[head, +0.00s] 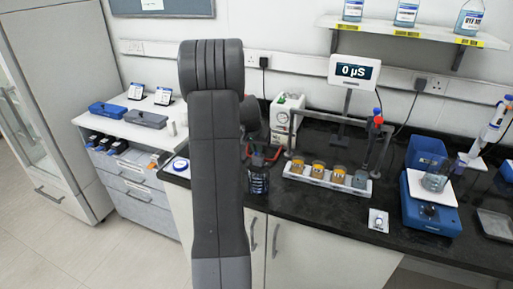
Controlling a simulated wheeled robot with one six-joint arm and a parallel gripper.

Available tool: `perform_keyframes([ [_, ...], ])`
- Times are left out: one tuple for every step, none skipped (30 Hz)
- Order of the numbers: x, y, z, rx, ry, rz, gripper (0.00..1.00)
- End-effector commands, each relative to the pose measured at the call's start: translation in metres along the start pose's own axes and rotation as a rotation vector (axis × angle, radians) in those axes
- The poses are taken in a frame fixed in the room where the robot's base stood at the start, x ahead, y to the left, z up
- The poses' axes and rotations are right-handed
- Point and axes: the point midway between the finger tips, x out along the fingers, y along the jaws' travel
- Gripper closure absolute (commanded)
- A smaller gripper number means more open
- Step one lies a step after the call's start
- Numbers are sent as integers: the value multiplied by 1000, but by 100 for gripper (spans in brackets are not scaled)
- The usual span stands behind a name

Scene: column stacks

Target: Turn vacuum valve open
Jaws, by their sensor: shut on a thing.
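A white vacuum pump box (287,118) with a round gauge stands on the dark bench, just right of my arm. My gripper (263,157) is partly in view in front of the pump, low and close to the bench, with much of it behind my arm. It is shut on a small part, which I take to be the vacuum valve. The valve is too small and too covered to show its handle angle.
A rack of jars (326,175) and a stand with a "0 µS" display (354,72) stand right of my gripper. A blue instrument (431,208) holds a beaker. A white drawer unit (135,150) stands left. Bare bench (345,203) lies in front of the rack.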

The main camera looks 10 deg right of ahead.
Motion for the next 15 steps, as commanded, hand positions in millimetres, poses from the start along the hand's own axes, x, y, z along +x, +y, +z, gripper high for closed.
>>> perform_keyframes([
  [-1,1,0,-11,0,-5,100],
  [-1,1,0,-21,0,-9,100],
  [-1,1,0,-36,0,-16,100],
  [-1,1,0,-49,0,-21,100],
  [-1,2,0,-64,0,-27,100],
  [-1,2,0,-85,0,-37,100],
  [-1,3,-1,-103,0,-44,100],
  [-1,3,-1,-123,1,-53,100],
  [-1,4,-1,-152,1,-64,100],
  [-1,4,-1,-173,1,-74,100],
  [-1,5,-2,-197,2,-84,100],
  [-1,5,-2,-229,2,-97,100],
  [0,6,-2,-254,2,-108,100],
  [0,7,-2,-279,2,-118,100],
  [0,8,-2,-313,2,-132,100],
])
